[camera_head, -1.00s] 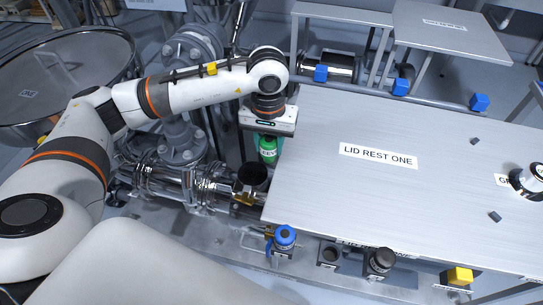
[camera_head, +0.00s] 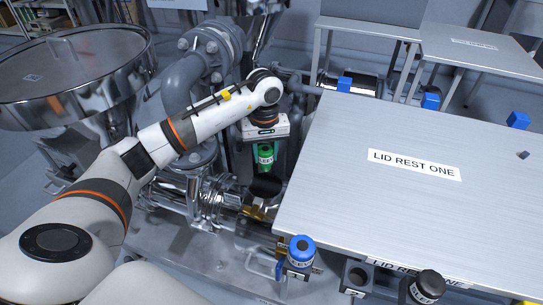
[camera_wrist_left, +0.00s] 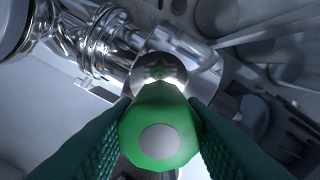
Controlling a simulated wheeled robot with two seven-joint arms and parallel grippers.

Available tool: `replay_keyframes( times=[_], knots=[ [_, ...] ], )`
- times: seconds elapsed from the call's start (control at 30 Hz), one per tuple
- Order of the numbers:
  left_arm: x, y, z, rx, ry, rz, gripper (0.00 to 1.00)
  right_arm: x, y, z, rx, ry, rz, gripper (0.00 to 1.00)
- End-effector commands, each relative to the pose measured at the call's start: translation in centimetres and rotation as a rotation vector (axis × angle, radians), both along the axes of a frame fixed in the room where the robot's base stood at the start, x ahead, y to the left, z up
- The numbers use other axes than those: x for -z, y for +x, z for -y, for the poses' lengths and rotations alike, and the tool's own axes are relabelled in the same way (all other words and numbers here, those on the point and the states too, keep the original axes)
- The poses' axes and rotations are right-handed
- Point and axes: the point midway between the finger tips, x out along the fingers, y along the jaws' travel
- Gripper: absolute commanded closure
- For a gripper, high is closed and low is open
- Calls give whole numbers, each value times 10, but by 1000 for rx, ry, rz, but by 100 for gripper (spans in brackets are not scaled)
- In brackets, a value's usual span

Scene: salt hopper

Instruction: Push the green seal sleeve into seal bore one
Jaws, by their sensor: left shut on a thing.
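The green seal sleeve (camera_head: 265,155) hangs upright below my left gripper (camera_head: 265,143), whose jaws are shut on it. In the left wrist view the sleeve (camera_wrist_left: 158,130) fills the space between the two dark green fingers (camera_wrist_left: 160,125), with a pale round spot on its end. A dark round opening (camera_head: 266,185) on the pipework lies just below the sleeve in the head view; I cannot read a label that marks it as seal bore one. The sleeve appears above this opening. My right gripper is not in view.
The metal table marked LID REST ONE (camera_head: 370,200) stands close to the right of the gripper. Shiny pipework (camera_head: 200,195) and a grey flanged pipe (camera_head: 205,55) are at the left. A blue-topped part (camera_head: 302,250) and a black-topped part (camera_head: 428,287) stand along the front.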

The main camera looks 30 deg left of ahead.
Motion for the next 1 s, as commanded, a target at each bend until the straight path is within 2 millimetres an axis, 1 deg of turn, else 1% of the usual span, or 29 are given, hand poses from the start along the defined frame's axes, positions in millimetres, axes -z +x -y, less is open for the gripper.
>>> replay_keyframes(
  times=[0.03,0.1,0.2,0.3,0.7,0.87,1.0],
  knots=[
    [2,0,-1,-5,-1,1,99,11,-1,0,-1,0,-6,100],
    [3,1,-2,-10,0,0,99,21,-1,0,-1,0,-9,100],
    [4,1,-3,-13,1,1,99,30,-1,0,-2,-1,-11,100],
    [4,1,-3,-15,1,1,99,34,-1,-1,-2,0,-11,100],
    [4,1,-4,-14,1,1,99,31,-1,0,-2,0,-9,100],
    [10,1,-3,-14,1,1,99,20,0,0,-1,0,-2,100],
    [16,1,-3,-14,1,1,99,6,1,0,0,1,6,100]
  ],
)
